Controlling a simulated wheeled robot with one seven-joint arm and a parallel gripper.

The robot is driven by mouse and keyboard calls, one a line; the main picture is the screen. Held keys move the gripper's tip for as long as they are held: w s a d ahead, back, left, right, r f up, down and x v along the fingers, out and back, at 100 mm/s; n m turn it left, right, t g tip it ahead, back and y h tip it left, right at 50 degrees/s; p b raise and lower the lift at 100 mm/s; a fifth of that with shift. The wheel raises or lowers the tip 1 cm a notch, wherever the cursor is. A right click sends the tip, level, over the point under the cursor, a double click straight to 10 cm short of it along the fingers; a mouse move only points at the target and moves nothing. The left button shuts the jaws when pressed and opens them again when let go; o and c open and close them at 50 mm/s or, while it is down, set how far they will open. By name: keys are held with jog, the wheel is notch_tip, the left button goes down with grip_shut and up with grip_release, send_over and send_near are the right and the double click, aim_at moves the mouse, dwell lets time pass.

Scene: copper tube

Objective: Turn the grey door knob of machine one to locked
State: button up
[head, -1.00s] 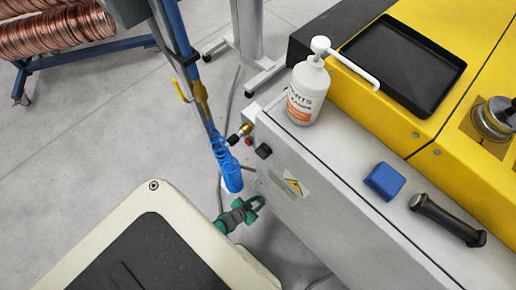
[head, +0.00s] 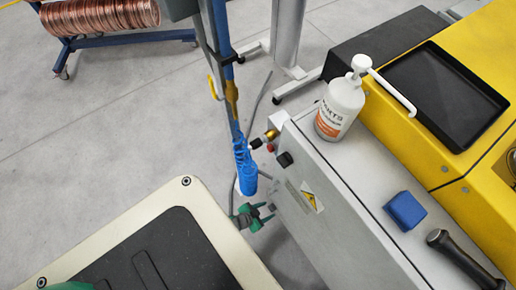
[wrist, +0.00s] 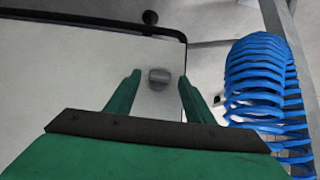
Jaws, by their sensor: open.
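The grey door knob (wrist: 159,78) shows in the wrist view on the pale machine panel, its grip lying roughly level across the picture. My gripper (wrist: 158,74) has green fingers, open, one to each side of the knob with clear gaps. I cannot tell how far the fingertips are from the panel. In the head view my gripper (head: 268,213) is beside the side face of the grey cabinet (head: 330,222), below and left of its yellow warning label (head: 309,200). The knob is hard to make out there.
A blue coiled hose (head: 245,167) hangs close to my gripper; it also shows on the right in the wrist view (wrist: 258,85). A black knob (head: 285,159) is higher on the cabinet face. A white bottle (head: 340,108) and blue block (head: 405,211) stand on top.

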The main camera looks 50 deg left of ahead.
jog(key=v, duration=0.8)
jog(key=shift+s+r, duration=0.15)
jog(key=shift+r, duration=0.05)
jog(key=shift+s+a, duration=0.1)
jog(key=s+d+r+t, duration=0.2)
jog(key=d+r, duration=0.5)
jog(key=r, duration=0.3)
jog(key=s+d+r+t, duration=0.1)
jog(key=s+d+r, duration=0.1)
jog(key=d+r, duration=0.65)
jog(key=w+d+r+t, duration=0.1)
jog(key=d+r, duration=0.1)
jog(key=r, duration=1.1)
jog(key=w+d+r+t, duration=0.1)
jog(key=d+r+t, duration=0.1)
jog(key=r, duration=1.1)
jog(key=shift+d+n+y, duration=0.4)
jog(key=shift+d, duration=0.3)
jog(key=shift+w+f, duration=0.1)
jog(key=c, duration=0.3)
jog(key=shift+c, duration=0.6)
